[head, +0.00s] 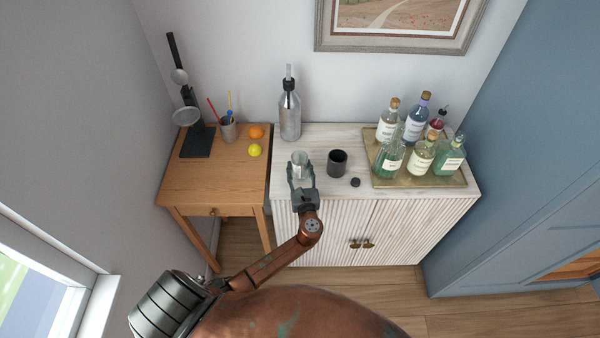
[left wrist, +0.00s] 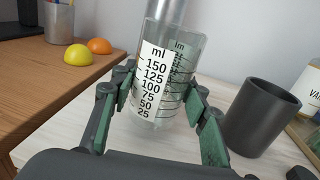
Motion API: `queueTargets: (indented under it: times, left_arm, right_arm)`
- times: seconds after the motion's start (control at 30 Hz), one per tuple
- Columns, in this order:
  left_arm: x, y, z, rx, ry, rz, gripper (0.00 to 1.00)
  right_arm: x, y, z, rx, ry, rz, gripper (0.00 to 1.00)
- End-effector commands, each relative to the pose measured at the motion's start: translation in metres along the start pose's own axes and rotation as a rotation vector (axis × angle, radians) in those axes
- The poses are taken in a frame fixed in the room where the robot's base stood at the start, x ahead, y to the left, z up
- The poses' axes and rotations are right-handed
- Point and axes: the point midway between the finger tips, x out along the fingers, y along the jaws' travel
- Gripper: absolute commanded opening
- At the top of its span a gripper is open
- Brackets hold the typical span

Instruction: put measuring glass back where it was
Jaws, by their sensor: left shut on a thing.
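The measuring glass (head: 299,159) is a clear cup with a white ml scale; it also shows in the left wrist view (left wrist: 164,80). My left gripper (head: 301,177) is shut on it, one green finger on each side, as the left wrist view (left wrist: 155,112) shows. The glass looks nearly upright, over the left part of the white ribbed cabinet (head: 350,202). I cannot tell whether its base touches the cabinet top. My right gripper is not in view.
A dark cup (head: 337,163) and a small black cap (head: 355,182) are right of the glass. A steel siphon bottle (head: 290,113) stands behind. Several bottles fill a tray (head: 378,180) at right. A wooden table (head: 215,185) with a lemon (head: 255,150) and orange (head: 256,132) adjoins at left.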

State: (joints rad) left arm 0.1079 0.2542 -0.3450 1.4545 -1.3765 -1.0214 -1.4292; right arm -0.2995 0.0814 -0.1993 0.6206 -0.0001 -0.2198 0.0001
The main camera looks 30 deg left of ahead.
Motion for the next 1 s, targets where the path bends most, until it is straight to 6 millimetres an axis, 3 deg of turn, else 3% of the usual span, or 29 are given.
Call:
queueTargets:
  times: [0.13,0.53,0.57,0.8,1.0]
  left_arm:
    - [-0.001,-0.001,-0.020,0.002,0.002,-0.002,0.11]
    - [-0.002,-0.001,-0.025,0.001,0.001,-0.002,0.11]
    - [-0.002,-0.001,-0.026,0.001,0.002,-0.001,0.43]
    - [-0.002,-0.001,-0.025,0.001,0.002,-0.002,0.59]
    - [-0.002,-0.001,-0.025,0.001,0.002,-0.001,0.59]
  right_arm:
    - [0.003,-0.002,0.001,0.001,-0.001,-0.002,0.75]
    - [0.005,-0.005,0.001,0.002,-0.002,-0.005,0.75]
    - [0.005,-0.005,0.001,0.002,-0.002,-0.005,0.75]
    - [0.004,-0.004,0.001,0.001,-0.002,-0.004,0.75]
    - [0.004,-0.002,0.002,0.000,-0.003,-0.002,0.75]
